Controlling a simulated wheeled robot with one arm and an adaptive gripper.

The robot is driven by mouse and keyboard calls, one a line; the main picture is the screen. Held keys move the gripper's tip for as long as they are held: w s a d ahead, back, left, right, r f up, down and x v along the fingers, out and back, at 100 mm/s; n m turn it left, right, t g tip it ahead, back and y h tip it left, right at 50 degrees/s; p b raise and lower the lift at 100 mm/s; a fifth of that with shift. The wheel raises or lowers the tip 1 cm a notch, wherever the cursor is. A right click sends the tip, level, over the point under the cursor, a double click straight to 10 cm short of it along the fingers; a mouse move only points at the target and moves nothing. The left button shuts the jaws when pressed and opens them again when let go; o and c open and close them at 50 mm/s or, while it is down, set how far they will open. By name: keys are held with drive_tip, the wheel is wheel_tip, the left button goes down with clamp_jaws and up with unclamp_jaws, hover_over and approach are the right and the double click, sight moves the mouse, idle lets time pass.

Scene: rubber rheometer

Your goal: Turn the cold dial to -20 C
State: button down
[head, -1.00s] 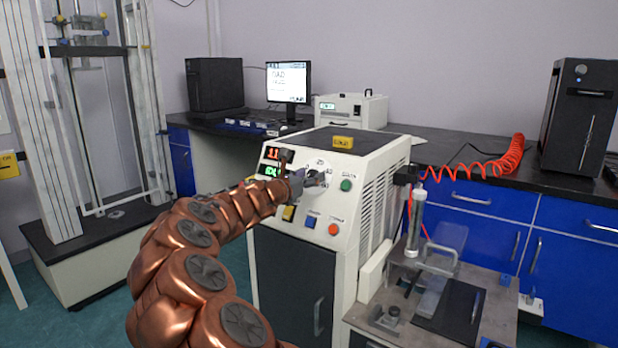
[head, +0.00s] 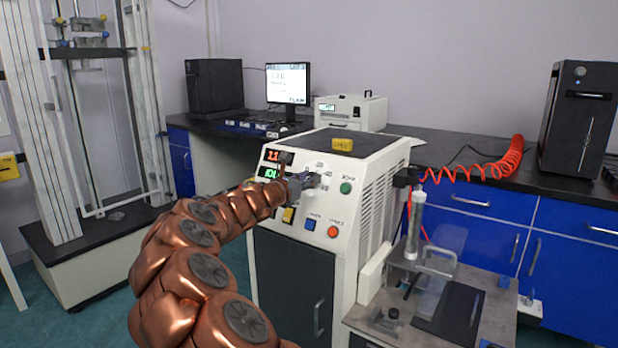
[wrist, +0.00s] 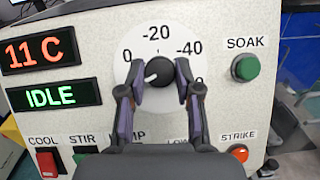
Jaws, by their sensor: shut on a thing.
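The cold dial (wrist: 160,70) is a black round knob on a white disc marked 0, -20 and -40, with other marks partly hidden by my fingers. Its white pointer mark faces lower left, below the 0 and away from the -20 at the top. My gripper (wrist: 160,80) is shut on the knob, one finger at its left side and one at its right. In the head view my gripper (head: 308,181) is at the machine's sloped panel and hides most of the dial. The red display (wrist: 42,50) reads 11 C and the green display (wrist: 52,96) reads IDLE.
Close to the dial are the green SOAK button (wrist: 245,68), the orange STRIKE button (wrist: 238,153), and the COOL (wrist: 46,162) and STIR switches. A bench (head: 395,290) with a clear cylinder (head: 414,225) stands right of the machine.

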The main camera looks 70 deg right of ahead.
drive_tip(key=m+g+p, duration=0.1)
drive_tip(key=m, duration=0.2)
drive_tip(key=shift+w+r+y+p, duration=0.1)
drive_tip(key=shift+w+y+p, duration=0.05)
drive_tip(key=shift+y+p, duration=0.2)
drive_tip(key=m+g+y+p, duration=0.1)
drive_tip(key=m+g+p, duration=0.1)
drive_tip(key=m, duration=0.2)
drive_tip(key=shift+w+d+m, duration=0.1)
drive_tip(key=shift+w+m, duration=0.05)
drive_tip(key=shift+m, duration=0.25)
drive_tip(key=m+g+y+p, duration=0.1)
drive_tip(key=m, duration=0.2)
drive_tip(key=m+y+p, duration=0.1)
drive_tip(key=m+y, duration=0.1)
drive_tip(key=m, duration=0.1)
drive_tip(key=shift+g, duration=0.4)
drive_tip(key=m+y, duration=0.1)
drive_tip(key=m, duration=0.2)
drive_tip(key=m+y+p, duration=0.1)
drive_tip(key=m, duration=0.2)
drive_tip(key=shift+d+r+y, duration=0.15)
drive_tip(key=shift+y, duration=0.2)
drive_tip(key=m+t+y, duration=0.1)
drive_tip(key=m, duration=0.1)
drive_tip(key=m+t+y, duration=0.1)
drive_tip(key=m, duration=0.2)
drive_tip(key=shift+r+m, duration=0.2)
drive_tip(key=shift+m, duration=0.1)
